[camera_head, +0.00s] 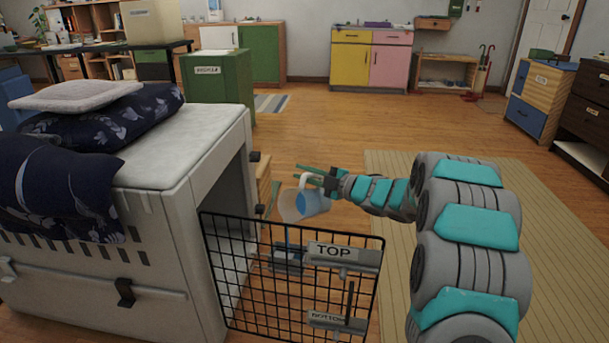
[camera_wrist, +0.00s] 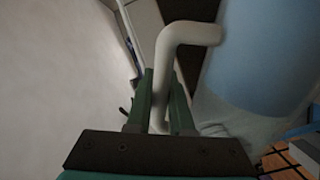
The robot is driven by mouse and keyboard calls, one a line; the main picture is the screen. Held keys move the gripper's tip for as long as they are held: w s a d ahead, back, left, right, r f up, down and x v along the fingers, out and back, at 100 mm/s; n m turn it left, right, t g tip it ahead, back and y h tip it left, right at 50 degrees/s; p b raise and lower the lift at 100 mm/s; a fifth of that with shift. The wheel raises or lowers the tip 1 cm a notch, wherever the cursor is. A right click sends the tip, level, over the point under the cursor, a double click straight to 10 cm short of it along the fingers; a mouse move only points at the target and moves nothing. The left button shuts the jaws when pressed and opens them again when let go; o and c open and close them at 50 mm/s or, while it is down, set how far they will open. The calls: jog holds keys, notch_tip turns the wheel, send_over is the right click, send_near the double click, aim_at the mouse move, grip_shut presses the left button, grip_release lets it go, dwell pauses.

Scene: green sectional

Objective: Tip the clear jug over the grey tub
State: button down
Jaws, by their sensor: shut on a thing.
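The clear jug (camera_head: 291,206) hangs in the air behind the top of the wire door and looks tilted, with blue contents on its right side. My gripper (camera_head: 312,172) is above it, shut on its pale handle. In the wrist view, the green fingers of my gripper (camera_wrist: 160,100) stand on either side of the pale handle (camera_wrist: 163,62), and the blue jug body (camera_wrist: 265,50) fills the upper right. I cannot pick out a grey tub for certain; a grey-blue shape (camera_head: 288,259) below the jug is partly hidden by the wire door.
A pale pet crate (camera_head: 190,165) with cushions on top stands at the left. Its open wire door (camera_head: 240,290), with signs reading TOP and BOTTOM, stands in front of the jug. A striped rug (camera_head: 555,240) lies at the right. The wooden floor beyond is mostly clear.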

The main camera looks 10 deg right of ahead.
jog(key=shift+s+a+r+n+b, duration=0.2)
jog(key=shift+r+n+b, duration=0.25)
jog(key=shift+b, duration=0.3)
dwell(0.7)
